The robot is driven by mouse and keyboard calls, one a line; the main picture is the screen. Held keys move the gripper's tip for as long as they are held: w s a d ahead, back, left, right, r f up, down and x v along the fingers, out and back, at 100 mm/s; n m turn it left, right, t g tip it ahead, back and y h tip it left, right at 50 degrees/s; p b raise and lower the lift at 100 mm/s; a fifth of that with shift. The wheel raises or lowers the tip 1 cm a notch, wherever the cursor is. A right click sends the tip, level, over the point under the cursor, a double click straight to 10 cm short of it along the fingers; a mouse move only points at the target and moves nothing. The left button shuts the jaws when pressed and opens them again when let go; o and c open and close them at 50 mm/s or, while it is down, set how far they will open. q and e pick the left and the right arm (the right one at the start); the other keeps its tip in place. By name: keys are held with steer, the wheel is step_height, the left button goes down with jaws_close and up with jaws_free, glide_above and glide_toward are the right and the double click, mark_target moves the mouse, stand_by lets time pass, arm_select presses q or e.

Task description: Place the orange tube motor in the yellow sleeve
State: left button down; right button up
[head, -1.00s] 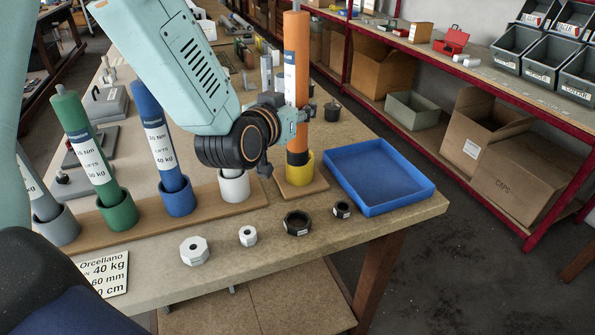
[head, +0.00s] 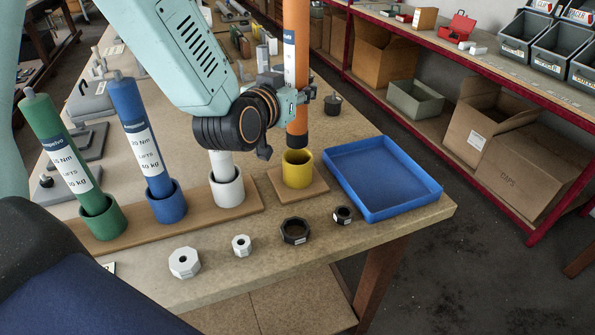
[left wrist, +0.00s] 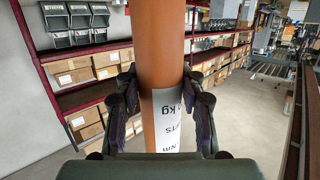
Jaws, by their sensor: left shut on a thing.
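The orange tube motor (head: 297,115) stands upright, with a black lower end and a white and dark label. My left gripper (head: 298,94) is shut around its middle. In the left wrist view the orange tube motor (left wrist: 160,45) runs between the two fingers of my left gripper (left wrist: 160,100). The yellow sleeve (head: 298,172) is open-topped and stands on a small wooden base (head: 272,184). The tube's black end shows just above the sleeve's far rim, apart from its opening. Whether it is exactly centred over the sleeve cannot be told. My right gripper is not in view.
Left of the yellow sleeve, white (head: 227,190), blue (head: 167,206) and green (head: 104,222) sleeves hold tubes on a wooden board. A blue tray (head: 385,208) lies to the right. Several ring-shaped pieces, including a black one (head: 296,231), lie in front.

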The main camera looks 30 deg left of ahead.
mark_target(292, 138)
arm_select(q)
steer(key=shift+a, duration=0.25)
steer(key=f, duration=0.3)
steer(key=w+f+b, duration=0.1)
steer(key=f, duration=0.1)
steer(key=shift+d+f, duration=0.15)
steer(key=shift+d, duration=0.25)
steer(key=shift+s+a+f, duration=0.15)
steer(key=shift+s+f, duration=0.15)
steer(key=shift+s, duration=0.05)
steer(key=f, duration=0.2)
steer(key=f+b, duration=0.1)
steer(key=f, duration=0.1)
steer(key=shift+w, duration=0.25)
steer(key=shift+w+f, duration=0.1)
steer(key=shift+s+a+r, duration=0.1)
steer(key=shift+s+r, duration=0.1)
steer(key=shift+s, duration=0.2)
steer(key=shift+f, duration=0.1)
steer(key=c, duration=1.3)
jaws_free()
steer(key=shift+f, duration=0.3)
steer(key=o, duration=0.3)
steer(key=shift+w+d, duration=0.15)
steer(key=shift+d, duration=0.05)
steer(key=shift+o, duration=0.9)
steer(key=shift+s+a+r, duration=0.1)
steer(key=shift+s+a, duration=0.05)
steer(key=shift+s, duration=0.05)
